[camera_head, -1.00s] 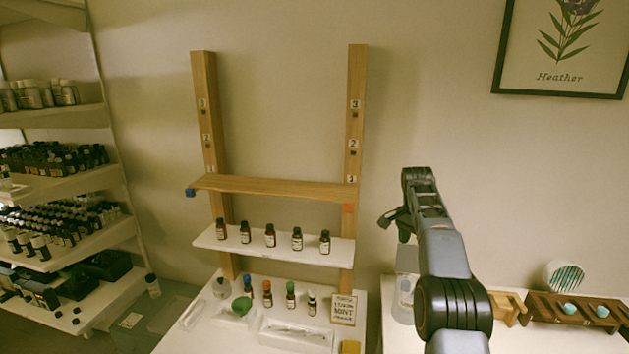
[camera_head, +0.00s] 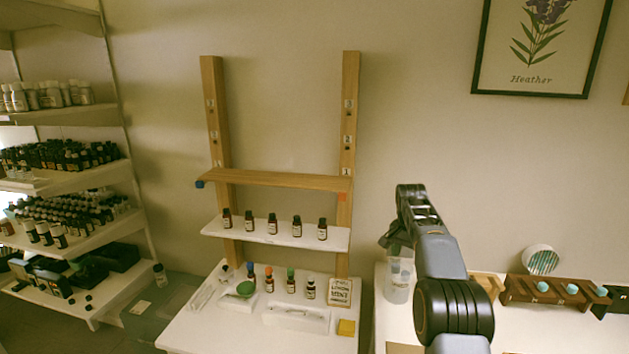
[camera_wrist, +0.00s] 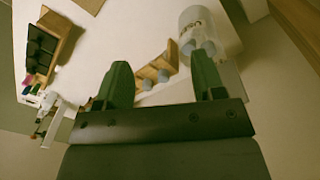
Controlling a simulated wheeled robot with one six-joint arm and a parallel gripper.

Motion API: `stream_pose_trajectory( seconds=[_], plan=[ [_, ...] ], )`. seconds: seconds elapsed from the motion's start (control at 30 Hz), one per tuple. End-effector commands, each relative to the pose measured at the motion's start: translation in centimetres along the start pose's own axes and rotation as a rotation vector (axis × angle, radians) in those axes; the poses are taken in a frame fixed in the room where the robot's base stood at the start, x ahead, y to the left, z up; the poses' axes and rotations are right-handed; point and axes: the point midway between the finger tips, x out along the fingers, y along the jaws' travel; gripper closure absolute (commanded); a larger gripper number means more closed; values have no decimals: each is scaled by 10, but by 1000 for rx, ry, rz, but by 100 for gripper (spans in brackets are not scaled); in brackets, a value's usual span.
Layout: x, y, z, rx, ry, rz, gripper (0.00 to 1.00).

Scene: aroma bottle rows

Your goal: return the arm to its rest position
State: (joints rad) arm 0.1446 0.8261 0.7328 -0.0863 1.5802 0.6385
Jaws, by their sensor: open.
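My arm rises at the right of the head view, in front of the right-hand table. My gripper (camera_head: 396,240) is at its far end, partly hidden by my own arm, near the wall side of that table. In the wrist view my gripper (camera_wrist: 160,82) has its two green fingers spread apart with nothing between them. Beyond the fingertips lie a small wooden rack (camera_wrist: 157,70) and a clear container (camera_wrist: 205,30) with grey-blue items near its mouth. I cannot tell the exact gap between the fingers and these things.
A wooden shelf frame (camera_head: 270,181) stands left of my arm. Below it a white shelf (camera_head: 215,232) holds several brown bottles. More bottles and a lemon-mint sign (camera_head: 340,292) stand on the white table (camera_head: 185,335). A wooden rack (camera_head: 552,293) is at right. Space above my arm is clear.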

Motion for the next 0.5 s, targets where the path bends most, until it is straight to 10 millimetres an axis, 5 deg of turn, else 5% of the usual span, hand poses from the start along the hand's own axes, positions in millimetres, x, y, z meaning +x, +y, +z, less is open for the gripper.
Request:
stream_pose_trajectory(
  seconds=[0.27,0.5],
  plan=[
    [18,9,22,-177,-3,-19,37],
    [11,35,84,-402,42,-70,37]
  ],
)
